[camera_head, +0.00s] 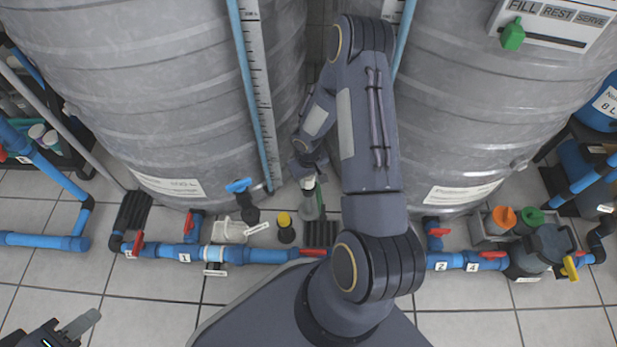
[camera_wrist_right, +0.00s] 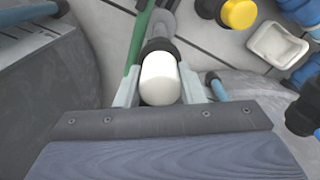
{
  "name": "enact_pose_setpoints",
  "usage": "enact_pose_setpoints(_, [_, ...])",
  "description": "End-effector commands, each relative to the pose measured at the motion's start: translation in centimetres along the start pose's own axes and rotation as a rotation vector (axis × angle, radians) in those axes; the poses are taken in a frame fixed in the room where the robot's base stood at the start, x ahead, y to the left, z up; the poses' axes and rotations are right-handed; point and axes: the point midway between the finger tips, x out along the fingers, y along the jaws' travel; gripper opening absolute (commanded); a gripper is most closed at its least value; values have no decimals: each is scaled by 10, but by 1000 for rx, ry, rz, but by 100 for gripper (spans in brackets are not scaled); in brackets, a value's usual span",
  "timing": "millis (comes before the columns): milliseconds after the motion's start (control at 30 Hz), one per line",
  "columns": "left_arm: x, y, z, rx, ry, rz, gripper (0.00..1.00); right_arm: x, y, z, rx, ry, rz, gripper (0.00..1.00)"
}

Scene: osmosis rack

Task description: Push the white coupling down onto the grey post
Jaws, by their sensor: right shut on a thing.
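The white coupling (camera_wrist_right: 160,82) is between the two pale fingers of my right gripper (camera_wrist_right: 159,76), which is shut on it. Just beyond it in the wrist view is a dark collar (camera_wrist_right: 158,48), and beyond that a grey upright piece (camera_wrist_right: 160,24) that looks like the grey post. I cannot tell whether coupling and post touch. In the head view my right gripper (camera_head: 308,182) is low between the tanks, above a grey post-like piece (camera_head: 311,205). My left gripper (camera_head: 72,328) is at the bottom left corner, partly cut off and away from the post.
Two large grey tanks (camera_head: 160,90) (camera_head: 480,110) flank the narrow gap. A yellow-capped fitting (camera_head: 285,222), a white tray (camera_head: 230,230) and a blue-handled valve (camera_head: 240,190) stand left of the post. Blue pipe (camera_head: 265,255) runs in front. A green tube (camera_wrist_right: 138,42) passes beside the coupling.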

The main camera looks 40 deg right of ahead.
Motion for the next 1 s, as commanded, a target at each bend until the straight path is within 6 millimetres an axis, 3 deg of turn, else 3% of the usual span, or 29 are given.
enact_pose_setpoints(133, [3,-2,2,0,0,0,36,4,0,0,0,0,0,15])
enact_pose_setpoints(167, [2,-1,1,0,0,0,36,3,0,0,0,1,0,39])
enact_pose_setpoints(333, [2,-1,1,0,0,0,36,3,0,0,0,0,0,61])
enact_pose_setpoints(667, [-1,0,0,0,0,0,36,-3,0,0,1,1,0,61])
enact_pose_setpoints(1000, [-24,11,-12,0,0,0,36,-60,0,-1,0,3,1,61])
